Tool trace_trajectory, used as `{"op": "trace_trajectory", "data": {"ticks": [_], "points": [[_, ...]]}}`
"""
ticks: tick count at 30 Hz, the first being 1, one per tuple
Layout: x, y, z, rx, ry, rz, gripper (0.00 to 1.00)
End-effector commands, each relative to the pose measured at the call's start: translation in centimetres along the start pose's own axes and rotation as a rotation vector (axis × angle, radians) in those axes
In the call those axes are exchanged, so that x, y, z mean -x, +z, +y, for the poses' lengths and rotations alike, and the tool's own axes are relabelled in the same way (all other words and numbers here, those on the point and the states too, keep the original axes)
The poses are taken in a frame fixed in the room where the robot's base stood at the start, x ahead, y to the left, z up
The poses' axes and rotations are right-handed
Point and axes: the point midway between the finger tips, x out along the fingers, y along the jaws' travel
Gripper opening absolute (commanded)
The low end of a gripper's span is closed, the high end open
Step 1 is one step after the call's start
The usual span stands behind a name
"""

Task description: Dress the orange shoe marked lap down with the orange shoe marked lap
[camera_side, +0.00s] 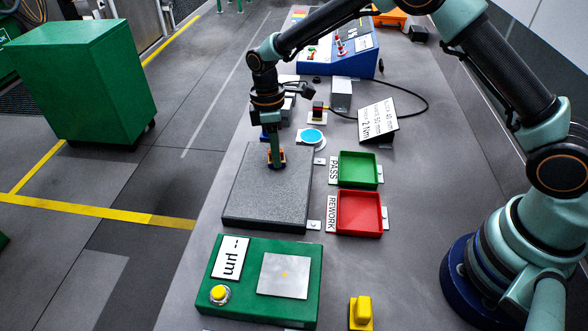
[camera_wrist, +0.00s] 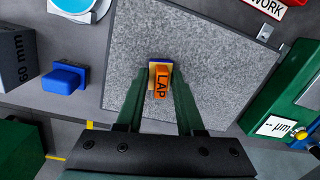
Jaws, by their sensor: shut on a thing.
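The orange shoe marked LAP (camera_wrist: 161,88) sits between the two green fingers of my gripper (camera_wrist: 160,82) in the wrist view. My gripper is shut on it. A blue and yellow edge shows just behind the shoe; I cannot tell whether it belongs to the shoe or to a separate piece. The plate also shows in the wrist view (camera_wrist: 215,55). Whether the shoe touches the plate is unclear.
A green PASS tray (camera_side: 358,169) and a red REWORK tray (camera_side: 359,213) stand right of the plate. A green gauge box (camera_side: 250,300) lies in front. A light-blue disc (camera_side: 312,136) is behind. A blue block (camera_wrist: 66,77) and a 60 mm block (camera_wrist: 18,60) stand beside the plate.

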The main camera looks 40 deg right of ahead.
Motion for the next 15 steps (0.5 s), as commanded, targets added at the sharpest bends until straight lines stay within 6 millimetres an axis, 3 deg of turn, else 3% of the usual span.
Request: {"op": "trace_trajectory", "data": {"ticks": [6,15], "points": [[0.0,0.1,0.3,0.0,-0.001,0.0,0.0],[-0.2,-0.5,-1.9,0.003,0.002,-0.003,0.0]]}}
